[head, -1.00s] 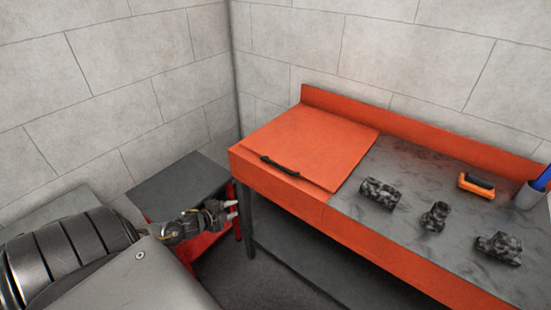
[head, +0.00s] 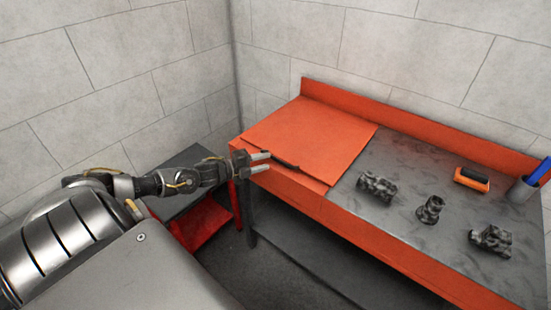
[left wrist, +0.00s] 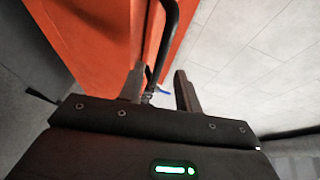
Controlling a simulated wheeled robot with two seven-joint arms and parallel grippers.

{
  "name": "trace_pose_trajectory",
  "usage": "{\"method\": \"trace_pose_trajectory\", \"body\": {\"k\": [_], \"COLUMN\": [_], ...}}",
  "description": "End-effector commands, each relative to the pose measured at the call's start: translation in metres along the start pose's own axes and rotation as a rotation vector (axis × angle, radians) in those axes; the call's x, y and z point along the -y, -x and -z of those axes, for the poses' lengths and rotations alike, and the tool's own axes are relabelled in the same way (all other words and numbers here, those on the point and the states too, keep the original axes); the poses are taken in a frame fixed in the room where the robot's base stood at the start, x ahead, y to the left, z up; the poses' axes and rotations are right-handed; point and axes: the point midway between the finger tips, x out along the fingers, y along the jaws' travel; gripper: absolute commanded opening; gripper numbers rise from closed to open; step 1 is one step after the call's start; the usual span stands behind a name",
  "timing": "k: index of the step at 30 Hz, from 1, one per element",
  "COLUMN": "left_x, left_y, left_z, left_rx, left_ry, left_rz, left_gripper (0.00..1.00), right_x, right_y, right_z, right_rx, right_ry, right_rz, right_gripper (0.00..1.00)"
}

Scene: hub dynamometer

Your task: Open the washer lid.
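The washer lid (head: 312,135) is a flat orange panel lying shut on the left part of the orange washer (head: 275,178). Its black bar handle (head: 286,164) runs along the front edge, and its left end is partly hidden by my gripper. My left gripper (head: 262,162) is open at the left end of the handle, its two pale fingertips pointing right. In the left wrist view the fingers (left wrist: 158,90) are apart, with the black handle (left wrist: 168,38) lined up with the gap between them. I cannot tell whether they touch it. My right gripper is out of view.
Several dark mottled metal parts (head: 377,187) lie on the grey worktop right of the lid. An orange and black tool (head: 471,178) and a grey cup (head: 523,190) with blue items stand farther right. A red and dark cabinet (head: 205,222) is below my left arm.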

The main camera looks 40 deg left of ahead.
Motion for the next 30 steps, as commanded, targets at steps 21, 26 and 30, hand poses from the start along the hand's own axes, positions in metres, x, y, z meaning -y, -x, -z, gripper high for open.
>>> {"method": "trace_pose_trajectory", "body": {"k": [21,26,30], "left_x": [0.0,0.0,0.0], "left_y": [-0.055,-0.055,-0.055], "left_z": [0.0,0.0,0.0], "left_rx": [0.0,0.0,0.0], "left_ry": [0.0,0.001,0.001], "left_rz": [0.0,0.0,0.0], "left_gripper": [0.34,0.19,0.01], "right_x": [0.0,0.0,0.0], "right_y": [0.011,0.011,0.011], "right_z": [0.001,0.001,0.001], "right_rx": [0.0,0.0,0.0], "right_ry": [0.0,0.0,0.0], "right_rz": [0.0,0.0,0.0], "right_gripper": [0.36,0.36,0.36]}}
